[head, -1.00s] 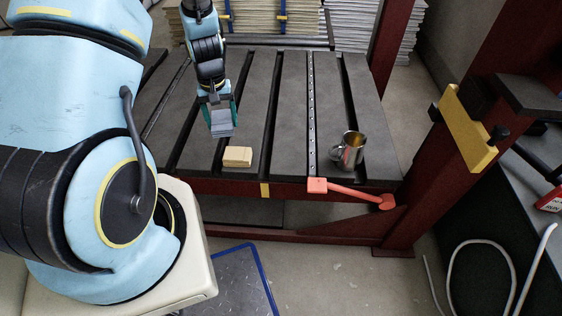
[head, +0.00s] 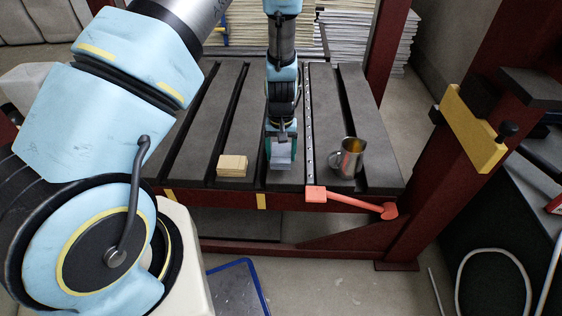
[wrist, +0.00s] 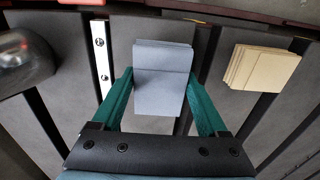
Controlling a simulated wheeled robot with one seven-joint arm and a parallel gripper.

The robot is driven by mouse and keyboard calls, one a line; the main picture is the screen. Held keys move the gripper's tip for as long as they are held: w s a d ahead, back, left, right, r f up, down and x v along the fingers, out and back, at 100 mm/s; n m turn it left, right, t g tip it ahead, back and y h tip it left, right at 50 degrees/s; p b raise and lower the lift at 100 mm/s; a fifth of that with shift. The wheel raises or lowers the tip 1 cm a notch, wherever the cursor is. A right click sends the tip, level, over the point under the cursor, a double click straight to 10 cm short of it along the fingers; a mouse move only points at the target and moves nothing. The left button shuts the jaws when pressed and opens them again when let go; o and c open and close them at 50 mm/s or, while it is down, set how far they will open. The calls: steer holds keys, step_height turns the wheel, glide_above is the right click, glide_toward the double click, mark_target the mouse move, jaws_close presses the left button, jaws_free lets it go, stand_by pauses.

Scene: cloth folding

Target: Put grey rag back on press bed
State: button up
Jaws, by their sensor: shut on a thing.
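The grey rag (head: 281,155) is a folded blue-grey cloth. My gripper (head: 281,147) is shut on it, over the front part of the dark slotted press bed (head: 240,190). In the wrist view the rag (wrist: 162,75) sits between the green fingers of my gripper (wrist: 160,85), with its folded layers showing. I cannot tell whether the rag's underside touches the bed.
A folded tan cloth (head: 232,166) lies on the bed to the left of my gripper. A metal jug (head: 347,158) stands to the right, past a perforated strip (head: 309,130). A red-orange handle (head: 345,197) runs along the front edge. Red posts flank the right side.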

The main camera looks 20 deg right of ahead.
mark_target(281, 152)
steer(key=shift+f, duration=1.7)
steer(key=shift+f, duration=0.1)
steer(key=o, duration=1.2)
step_height(281, 152, up, 12)
steer(key=shift+r+p, duration=0.15)
steer(key=shift+p, duration=0.15)
steer(key=w+a+r+n, duration=0.2)
steer(key=w+a+r, duration=0.1)
steer(key=a+r, duration=1)
steer(key=shift+n+t, duration=0.8)
steer(key=shift+n, duration=0.1)
steer(key=s+a+r, duration=0.1)
steer(key=s+a, duration=0.1)
steer(key=a, duration=0.3)
steer(key=s+a+r, duration=0.2)
steer(key=a, duration=0.4)
steer(key=s+a+r, duration=0.2)
steer(key=s+a, duration=0.1)
steer(key=a, duration=0.3)
steer(key=shift+a+r, duration=0.1)
steer(key=shift+r, duration=0.05)
